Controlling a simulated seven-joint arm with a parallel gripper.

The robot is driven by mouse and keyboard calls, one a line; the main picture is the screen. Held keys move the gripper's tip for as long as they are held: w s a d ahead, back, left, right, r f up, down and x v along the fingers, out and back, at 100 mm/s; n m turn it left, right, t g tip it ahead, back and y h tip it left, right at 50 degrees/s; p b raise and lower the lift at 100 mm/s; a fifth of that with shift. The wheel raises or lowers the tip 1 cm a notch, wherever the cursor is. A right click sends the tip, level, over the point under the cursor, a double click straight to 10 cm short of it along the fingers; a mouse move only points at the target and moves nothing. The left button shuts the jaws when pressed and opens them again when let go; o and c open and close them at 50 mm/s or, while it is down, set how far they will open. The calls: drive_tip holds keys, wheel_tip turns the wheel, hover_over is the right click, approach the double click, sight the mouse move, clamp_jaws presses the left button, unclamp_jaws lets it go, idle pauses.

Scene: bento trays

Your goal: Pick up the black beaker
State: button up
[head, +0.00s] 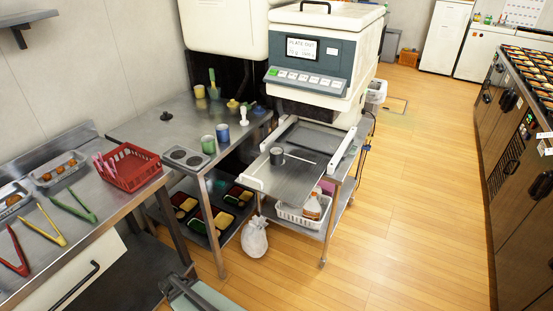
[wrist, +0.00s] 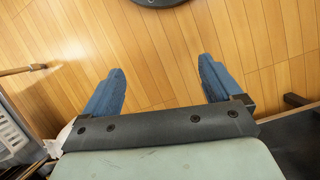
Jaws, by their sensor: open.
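The black beaker (head: 277,155) looks like a small dark grey-black cup. It stands upright on the metal sliding tray (head: 262,178) in front of the white machine in the head view. My gripper (wrist: 158,78) shows in the wrist view with two blue fingers spread wide and nothing between them. It points at the wooden floor, and the beaker is not in that view. In the head view a pale green part of my arm shows at the bottom edge, well apart from the beaker; the fingertips are not clear there.
The white machine (head: 311,55) rises behind the tray, which has raised white side rails. Left of it, a metal table (head: 165,135) holds blue and green cups. A red basket (head: 128,167) and tongs lie further left. A white bag (head: 255,238) stands below. Open floor (head: 410,220) lies right.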

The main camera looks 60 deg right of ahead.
drive_tip(key=w+d+r+m+t, duration=0.1)
drive_tip(key=w+d+r, duration=0.3)
drive_tip(key=d, duration=0.3)
drive_tip(key=w+d+r+m+t, duration=0.1)
drive_tip(key=w+d+r, duration=0.3)
drive_tip(key=d+r, duration=0.15)
wheel_tip(320, 180, up, 33)
drive_tip(key=m+t+h, duration=0.2)
drive_tip(key=m+t, duration=0.1)
drive_tip(key=m, duration=0.6)
hover_over(277, 157)
drive_tip(key=f, duration=0.2)
drive_tip(key=d+f, duration=0.1)
drive_tip(key=f, duration=0.2)
drive_tip(key=w+f, duration=0.1)
drive_tip(key=f, duration=0.2)
drive_tip(key=shift+d+f, duration=0.1)
drive_tip(key=shift+d, duration=0.3)
drive_tip(key=shift+w+d+f, duration=0.1)
drive_tip(key=shift+d+f, duration=0.05)
drive_tip(key=shift+f, duration=0.7)
drive_tip(key=shift+w+d+f, duration=0.1)
drive_tip(key=shift+d+f, duration=0.05)
drive_tip(key=shift+f, duration=0.75)
drive_tip(key=shift+w+d+f, duration=0.1)
drive_tip(key=shift+d+f, duration=0.05)
drive_tip(key=shift+f, duration=0.7)
drive_tip(key=c, duration=1.1)
